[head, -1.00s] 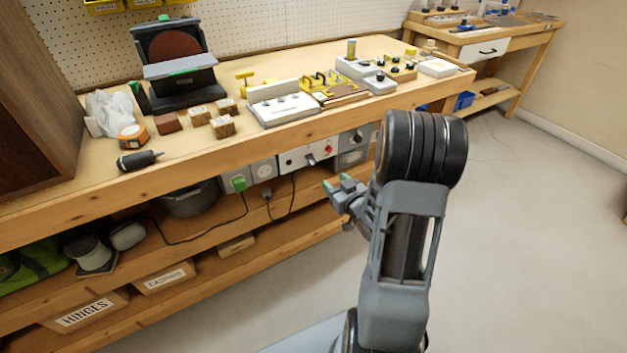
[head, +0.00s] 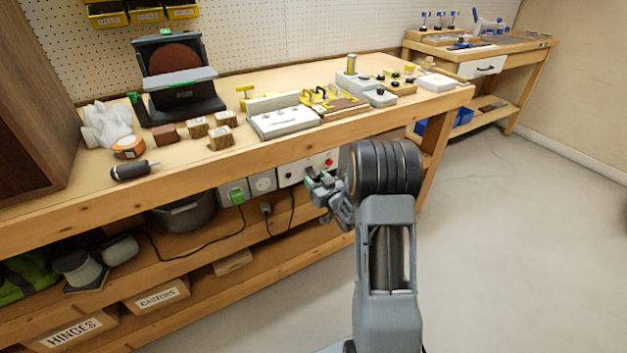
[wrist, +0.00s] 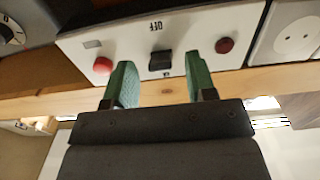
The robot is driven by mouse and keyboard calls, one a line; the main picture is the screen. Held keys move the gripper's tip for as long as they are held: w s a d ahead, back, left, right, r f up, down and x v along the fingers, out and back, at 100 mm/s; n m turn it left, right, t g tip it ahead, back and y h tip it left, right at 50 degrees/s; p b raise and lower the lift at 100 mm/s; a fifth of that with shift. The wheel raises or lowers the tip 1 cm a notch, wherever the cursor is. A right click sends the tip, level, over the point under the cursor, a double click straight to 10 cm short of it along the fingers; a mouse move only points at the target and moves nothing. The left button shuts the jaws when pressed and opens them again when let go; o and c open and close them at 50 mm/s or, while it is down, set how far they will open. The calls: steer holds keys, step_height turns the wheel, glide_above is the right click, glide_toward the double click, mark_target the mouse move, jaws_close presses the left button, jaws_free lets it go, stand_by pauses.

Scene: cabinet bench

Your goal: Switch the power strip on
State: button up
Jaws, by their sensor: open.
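The power strip's white switch panel (head: 290,174) is on the bench's front, under the worktop edge, partly hidden by my gripper. In the wrist view the panel (wrist: 210,30) carries a black switch (wrist: 160,62) with "OFF" printed above it. A bright red button (wrist: 103,65) is to the left and a dark red round lamp or button (wrist: 225,45) to the right. My gripper (wrist: 160,75) is open and empty, its green fingertips either side of the switch in the picture. I cannot tell if they touch the panel. My gripper (head: 322,190) also shows in the head view.
A socket (head: 263,183) and a green plug (head: 237,197) with a hanging cable are left of the panel. A grey box with a dial (wrist: 12,32) adjoins it in the wrist view. The wooden worktop edge (head: 200,178) overhangs above. Open floor (head: 510,250) lies right.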

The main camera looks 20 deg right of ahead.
steer(key=shift+w+a, duration=0.1)
steer(key=shift+w, duration=0.6)
